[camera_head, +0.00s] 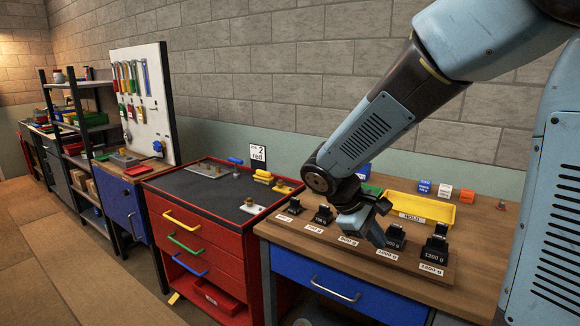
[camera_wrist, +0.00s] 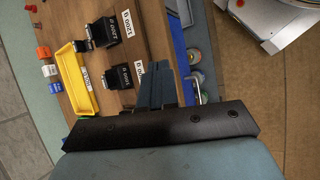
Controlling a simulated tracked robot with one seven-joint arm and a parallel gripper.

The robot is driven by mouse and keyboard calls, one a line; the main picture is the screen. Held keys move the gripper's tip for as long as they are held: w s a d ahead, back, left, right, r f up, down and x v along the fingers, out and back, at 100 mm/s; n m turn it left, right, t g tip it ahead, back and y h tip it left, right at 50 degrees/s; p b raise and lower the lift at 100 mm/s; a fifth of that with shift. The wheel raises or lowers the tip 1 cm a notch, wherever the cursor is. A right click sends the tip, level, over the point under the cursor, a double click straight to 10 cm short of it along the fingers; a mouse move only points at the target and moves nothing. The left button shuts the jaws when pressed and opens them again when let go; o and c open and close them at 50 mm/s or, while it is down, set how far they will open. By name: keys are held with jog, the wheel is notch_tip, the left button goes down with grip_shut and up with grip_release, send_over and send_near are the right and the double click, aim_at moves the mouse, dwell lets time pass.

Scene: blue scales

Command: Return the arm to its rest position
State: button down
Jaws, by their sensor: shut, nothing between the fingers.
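My blue-grey arm reaches in from the upper right in the head view and bends down over the wooden bench (camera_head: 480,262). My gripper (camera_head: 376,238) hangs over the row of black weights, close to the 1000 g weight (camera_head: 395,237). In the wrist view my gripper's fingers (camera_wrist: 155,75) are together with nothing between them. The 1200 g weight (camera_head: 435,248) stands at the right end of the row. It also shows in the wrist view (camera_wrist: 108,30). My gripper partly hides the middle of the row.
A yellow tray (camera_head: 418,206) marked HOLD lies behind the weights. Small blue, white and orange cubes (camera_head: 445,190) stand behind it. A red drawer cabinet (camera_head: 208,236) stands left of the bench, and a brick wall (camera_head: 300,88) runs behind. The floor at the far left is clear.

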jog(key=s+d+r+m+t+y, duration=0.4)
jog(key=s+r+m+y, duration=0.3)
jog(key=s+r+m, duration=0.2)
jog(key=shift+s+d+r+t, duration=0.2)
jog(key=shift+s+r+t, duration=0.4)
jog(key=shift+s+r, duration=1.05)
jog(key=shift+s+f, duration=0.35)
